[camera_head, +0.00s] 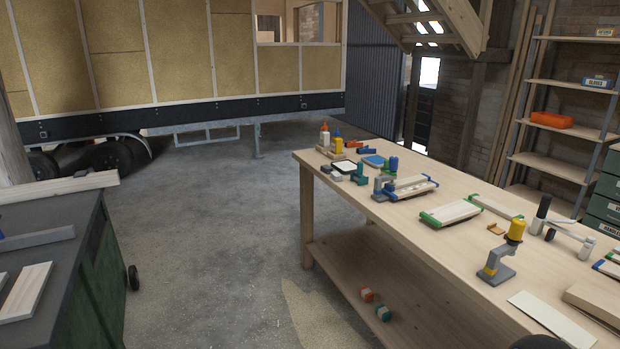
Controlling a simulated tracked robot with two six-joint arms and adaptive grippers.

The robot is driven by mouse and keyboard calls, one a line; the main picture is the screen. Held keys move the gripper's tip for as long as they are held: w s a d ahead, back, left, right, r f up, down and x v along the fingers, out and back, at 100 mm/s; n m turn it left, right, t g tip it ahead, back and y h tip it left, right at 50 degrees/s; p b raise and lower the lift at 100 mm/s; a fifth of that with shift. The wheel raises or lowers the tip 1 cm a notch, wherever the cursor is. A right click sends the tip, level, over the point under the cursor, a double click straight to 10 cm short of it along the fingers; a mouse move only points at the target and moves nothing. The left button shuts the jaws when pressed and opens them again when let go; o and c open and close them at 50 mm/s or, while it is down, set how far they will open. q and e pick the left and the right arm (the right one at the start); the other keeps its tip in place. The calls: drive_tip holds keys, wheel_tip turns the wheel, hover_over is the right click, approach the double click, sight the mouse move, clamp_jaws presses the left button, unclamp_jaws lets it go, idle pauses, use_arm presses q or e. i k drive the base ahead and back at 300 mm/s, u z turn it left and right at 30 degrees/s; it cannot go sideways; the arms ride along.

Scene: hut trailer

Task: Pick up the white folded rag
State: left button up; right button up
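I cannot make out a white folded rag for certain. A small flat white item with a dark edge (344,168) lies at the far left end of the wooden workbench (470,266); it is too small to tell what it is. A flat pale sheet or board (552,318) lies near the bench's front edge at the lower right. Neither of my grippers is in view.
Bottles (325,136), clamps and a grey tool with a yellow top (500,258) stand on the bench. Two small items (374,304) lie on its lower shelf. A dark cart (80,235) with boards stands left. The concrete floor between is clear.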

sight(336, 176)
drive_tip(key=z, duration=0.1)
drive_tip(key=i, duration=0.95)
drive_tip(key=z, duration=0.15)
